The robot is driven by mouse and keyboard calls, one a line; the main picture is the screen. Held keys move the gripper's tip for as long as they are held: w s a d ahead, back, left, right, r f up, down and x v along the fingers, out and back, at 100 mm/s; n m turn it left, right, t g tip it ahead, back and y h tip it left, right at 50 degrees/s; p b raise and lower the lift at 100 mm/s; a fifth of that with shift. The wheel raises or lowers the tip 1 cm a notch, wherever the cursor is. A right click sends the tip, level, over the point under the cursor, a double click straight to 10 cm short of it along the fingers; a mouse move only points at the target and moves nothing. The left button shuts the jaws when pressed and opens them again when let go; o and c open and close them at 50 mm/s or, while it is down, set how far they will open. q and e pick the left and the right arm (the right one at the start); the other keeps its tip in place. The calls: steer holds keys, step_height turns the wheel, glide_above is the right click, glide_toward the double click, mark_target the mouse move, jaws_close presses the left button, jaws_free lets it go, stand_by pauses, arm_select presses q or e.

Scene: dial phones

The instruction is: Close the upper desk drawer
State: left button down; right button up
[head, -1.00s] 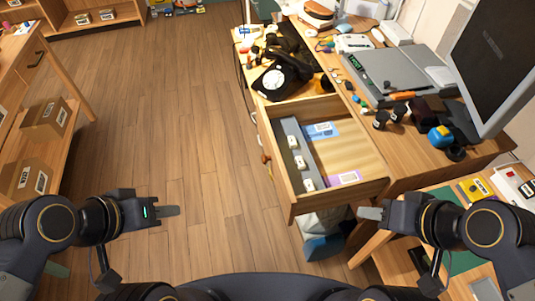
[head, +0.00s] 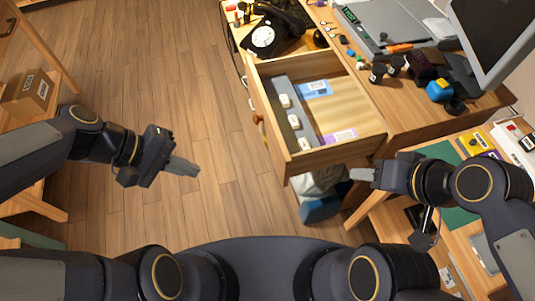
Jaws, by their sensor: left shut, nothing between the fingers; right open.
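The upper desk drawer (head: 335,157) is pulled out from the wooden desk (head: 428,128). Inside it lie a grey strip with several white pieces (head: 293,118), a blue card (head: 314,88) and a purple-edged card (head: 338,136). My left gripper (head: 196,170) is shut and empty, over the floor to the left of the drawer and apart from it. My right gripper (head: 354,174) is open and empty, just below and in front of the drawer's near right corner. I cannot tell whether it touches the drawer.
A black dial phone (head: 264,36) stands on a surface beyond the drawer. A monitor (head: 500,35) and dark items stand on the desktop. A side table with a green mat (head: 440,152) is at right. A shelf with a cardboard box (head: 28,93) is at left. Open floor lies between.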

arm_select(q)
steer(key=w+d+f+n+h+b, duration=0.3)
steer(key=w+f+n+h, duration=0.25)
steer(key=f, duration=0.35)
steer(key=n+t+h+b, duration=0.3)
steer(key=n+t, duration=0.1)
steer(key=n, duration=0.5)
glide_toward(278, 151)
steer(key=x, duration=0.7)
steer(key=shift+f, duration=0.1)
arm_select(e)
step_height(278, 151, down, 7)
steer(key=shift+f, duration=0.1)
